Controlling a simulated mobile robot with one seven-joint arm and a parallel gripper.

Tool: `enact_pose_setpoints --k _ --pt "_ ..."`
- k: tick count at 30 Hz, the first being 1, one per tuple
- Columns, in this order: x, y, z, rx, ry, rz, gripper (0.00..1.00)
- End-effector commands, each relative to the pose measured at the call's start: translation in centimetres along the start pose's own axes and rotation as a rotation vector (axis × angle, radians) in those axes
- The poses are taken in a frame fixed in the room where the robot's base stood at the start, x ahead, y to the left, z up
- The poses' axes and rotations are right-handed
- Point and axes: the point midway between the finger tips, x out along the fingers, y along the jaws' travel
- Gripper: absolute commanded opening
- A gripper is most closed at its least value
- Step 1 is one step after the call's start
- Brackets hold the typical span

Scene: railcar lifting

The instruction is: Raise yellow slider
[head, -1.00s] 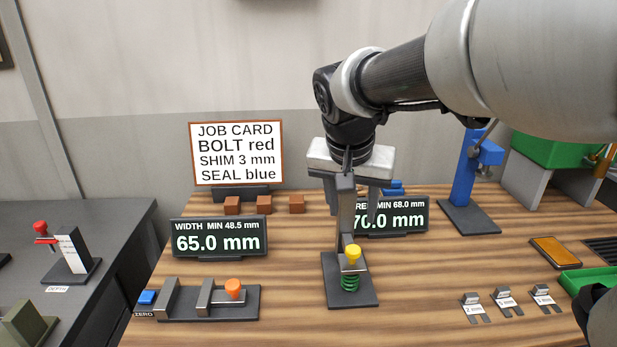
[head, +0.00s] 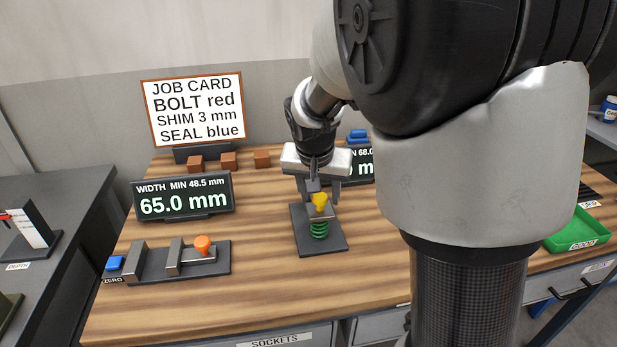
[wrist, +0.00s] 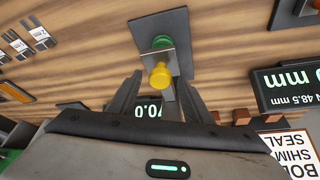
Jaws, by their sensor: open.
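The yellow slider knob (head: 319,200) sits on a small grey arm above a green spring (head: 319,230), on a dark base plate (head: 335,242) on the wooden bench. In the wrist view the yellow knob (wrist: 160,76) shows ahead of and roughly midway between the fingers. My gripper (head: 322,197) is open just behind the knob in the head view. The fingers show in the wrist view (wrist: 160,98), spread and with nothing between their tips that I can see held. Whether a finger touches the slider is unclear.
A width gauge with an orange knob (head: 202,244) and a 65.0 mm display (head: 184,196) stand to the left. Another display (head: 361,165) is partly hidden behind my gripper. A job card (head: 194,107) stands behind. A green tray (head: 582,232) is at the right.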

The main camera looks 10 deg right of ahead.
Motion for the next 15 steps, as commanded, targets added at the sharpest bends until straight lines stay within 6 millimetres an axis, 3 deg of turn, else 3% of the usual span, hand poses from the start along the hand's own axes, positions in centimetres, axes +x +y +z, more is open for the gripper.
enact_pose_setpoints --k 5,12,15 --pt "-0.01 0.01 0.00 0.000 0.000 0.000 0.44" --pt "-0.03 0.00 0.00 -0.001 0.000 0.000 0.03" --pt "-0.04 0.00 0.00 -0.001 0.000 0.000 0.00"
